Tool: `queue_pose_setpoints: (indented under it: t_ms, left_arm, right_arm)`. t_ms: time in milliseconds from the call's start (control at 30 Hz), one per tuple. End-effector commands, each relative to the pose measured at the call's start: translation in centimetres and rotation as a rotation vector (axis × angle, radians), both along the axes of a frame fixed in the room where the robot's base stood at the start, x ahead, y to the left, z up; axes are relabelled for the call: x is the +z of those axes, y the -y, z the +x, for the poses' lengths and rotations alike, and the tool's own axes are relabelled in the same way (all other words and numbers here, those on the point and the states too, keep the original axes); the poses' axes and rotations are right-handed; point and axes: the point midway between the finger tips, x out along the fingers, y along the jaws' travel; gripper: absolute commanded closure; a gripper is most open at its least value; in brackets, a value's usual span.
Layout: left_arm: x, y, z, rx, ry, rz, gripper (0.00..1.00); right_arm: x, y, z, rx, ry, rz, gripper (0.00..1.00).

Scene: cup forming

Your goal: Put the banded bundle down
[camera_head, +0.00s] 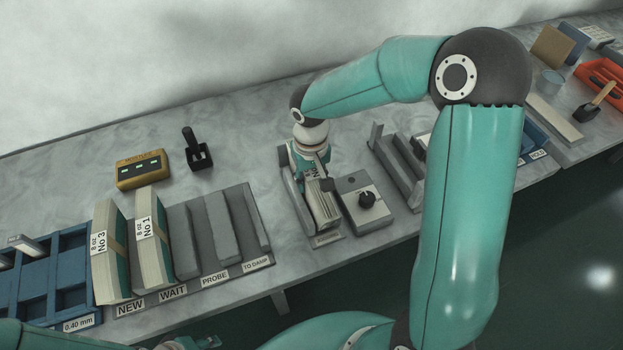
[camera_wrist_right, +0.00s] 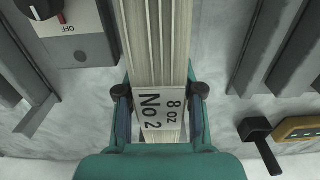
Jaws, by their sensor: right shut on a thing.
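The banded bundle (camera_wrist_right: 158,45), a stack of pale sheets labelled "8 oz No 2", is between the fingers of my right gripper (camera_wrist_right: 160,92) in the right wrist view. In the head view the right gripper (camera_head: 312,163) is shut on this bundle (camera_head: 322,205) above a narrow grey holder (camera_head: 328,239) beside a dial box. I cannot tell whether the bundle touches the holder's base. Two similar bundles, No 3 (camera_head: 110,262) and No 1 (camera_head: 152,245), stand in the labelled rack (camera_head: 208,282) at left. My left gripper (camera_head: 207,342) shows only partly at the bottom edge.
The dial box (camera_head: 358,203) stands close right of the holder. The rack's right slots, near "PROBE" and "TO DAMP", look empty. A yellow moisture meter (camera_head: 142,170) and a black probe (camera_head: 197,150) in a stand lie behind the rack. A blue tray (camera_head: 40,275) is far left.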

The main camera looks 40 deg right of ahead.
Motion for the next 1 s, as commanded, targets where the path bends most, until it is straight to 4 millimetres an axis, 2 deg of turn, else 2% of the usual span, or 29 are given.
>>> queue_pose_setpoints:
  t_ms: [100,467,500,600,1000]
  left_arm:
    - [0.09,0.00,0.00,0.000,0.000,0.000,0.60]
    - [-0.31,0.00,0.00,0.000,0.000,0.000,0.60]
    - [-0.15,0.00,0.00,0.000,0.000,0.000,0.60]
    - [-0.14,0.01,0.00,0.000,0.000,0.000,0.60]
    - [0.23,0.00,0.00,0.000,0.000,0.000,0.60]
  right_arm:
    - [-0.81,0.03,0.04,-0.001,0.002,0.000,1.00]
    - [-1.20,0.00,0.08,0.000,0.003,0.000,1.00]
    - [-1.10,-0.02,0.03,0.000,0.001,0.001,0.56]
    - [-1.10,-0.03,0.02,0.000,0.001,0.001,0.40]
    - [-0.71,-0.05,0.05,0.001,0.001,0.001,0.38]
